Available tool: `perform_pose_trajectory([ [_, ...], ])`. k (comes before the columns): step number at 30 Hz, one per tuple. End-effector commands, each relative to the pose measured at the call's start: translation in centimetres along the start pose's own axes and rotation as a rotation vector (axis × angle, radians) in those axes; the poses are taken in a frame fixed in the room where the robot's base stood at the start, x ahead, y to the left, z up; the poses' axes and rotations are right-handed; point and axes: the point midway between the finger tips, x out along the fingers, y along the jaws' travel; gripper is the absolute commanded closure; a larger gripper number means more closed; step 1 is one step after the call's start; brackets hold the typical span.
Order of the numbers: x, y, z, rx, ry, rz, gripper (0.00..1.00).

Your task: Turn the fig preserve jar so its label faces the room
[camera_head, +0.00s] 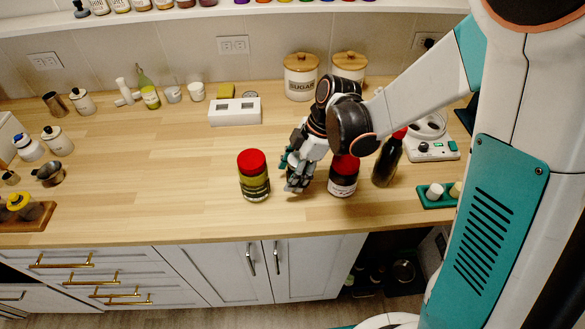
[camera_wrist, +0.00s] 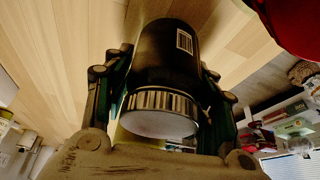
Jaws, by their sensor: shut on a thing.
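In the wrist view, my gripper (camera_wrist: 165,78) is shut around a dark jar (camera_wrist: 168,52) with a ridged, pale metal lid (camera_wrist: 160,115) facing the camera. A white barcode patch (camera_wrist: 184,42) shows on its side. No name is readable, but it is likely the fig preserve jar. In the head view, my gripper (camera_head: 297,177) points down at the counter and hides most of this jar. The gripper stands between a red-lidded jar of green contents (camera_head: 255,187) on the left and a red-lidded dark jar (camera_head: 343,184) close on the right.
A dark bottle (camera_head: 387,163) stands right of the dark jar, near a white scale (camera_head: 432,150) and a green tray (camera_head: 436,201). A white box (camera_head: 234,112) and the sugar canister (camera_head: 300,78) stand behind.

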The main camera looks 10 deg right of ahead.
Motion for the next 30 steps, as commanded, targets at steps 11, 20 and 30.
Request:
perform_pose_trajectory([
  [11, 0.35, 0.0, 0.14, 0.0, 0.0, 0.0, 0.86],
  [20, 0.69, -0.01, 0.28, 0.0, 0.0, 0.0, 0.86],
  [30, 1.25, -0.01, 0.51, 0.0, 0.0, 0.0, 0.86],
])
